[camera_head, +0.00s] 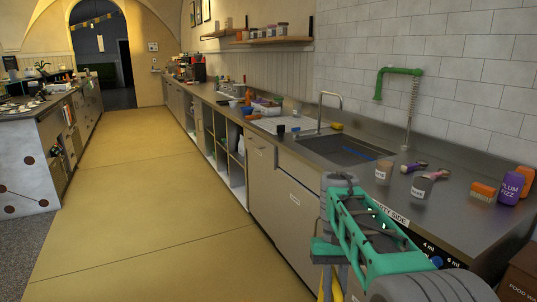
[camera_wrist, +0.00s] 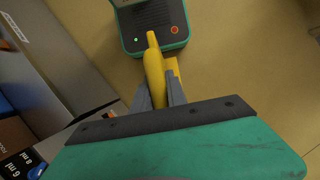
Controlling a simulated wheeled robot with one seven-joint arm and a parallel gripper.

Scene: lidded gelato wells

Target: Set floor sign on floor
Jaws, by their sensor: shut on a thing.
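The yellow floor sign (camera_wrist: 153,65) is in the wrist view, seen narrow and nearly edge-on. My gripper (camera_wrist: 160,92) is shut on it, with a grey finger on each side. The sign's lower part and its lettering are hidden from this angle. In the head view, small yellow parts of the sign (camera_head: 321,291) show at the bottom edge below my arm; the rest is cut off or behind the arm. The tan floor (camera_head: 140,190) lies below. I cannot tell whether the sign touches it.
A steel counter (camera_head: 290,145) with a sink (camera_head: 345,150) runs along the right, its cabinet fronts close to my arm. A white-sided counter (camera_head: 40,150) stands at the left. The tan aisle between them is clear, leading to an archway (camera_head: 103,55).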

